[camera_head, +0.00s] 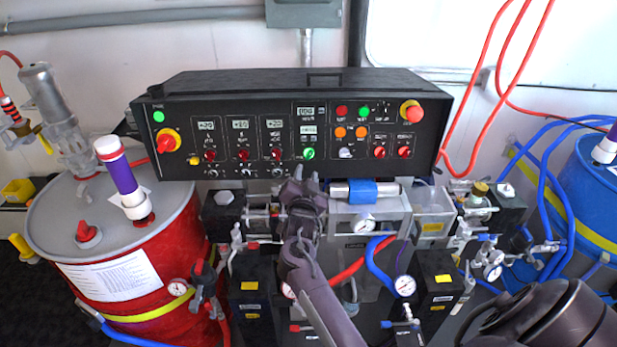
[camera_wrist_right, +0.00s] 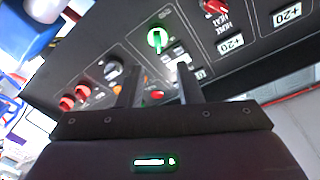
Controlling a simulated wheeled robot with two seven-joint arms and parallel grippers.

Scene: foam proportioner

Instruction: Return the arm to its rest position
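My right gripper (camera_head: 305,176) is in front of the lower edge of the black control panel (camera_head: 225,185), a little below its green-lit knob (camera_head: 309,153). In the right wrist view its two dark fingers (camera_wrist_right: 160,72) stand apart with nothing between them. The panel shows upside down there, with the green knob (camera_wrist_right: 157,39) beyond the fingertips. The fingers look clear of the panel, but the exact distance is hard to tell. My right arm (camera_head: 318,290) reaches up from the bottom of the head view. My left gripper is not in view.
A red drum (camera_head: 185,255) stands at left and a blue drum (camera_head: 590,185) at right. Gauges, valves and a steel block (camera_head: 350,212) crowd the space below the panel. Red hoses (camera_head: 485,90) hang at right; blue hoses (camera_head: 545,180) run beside the blue drum.

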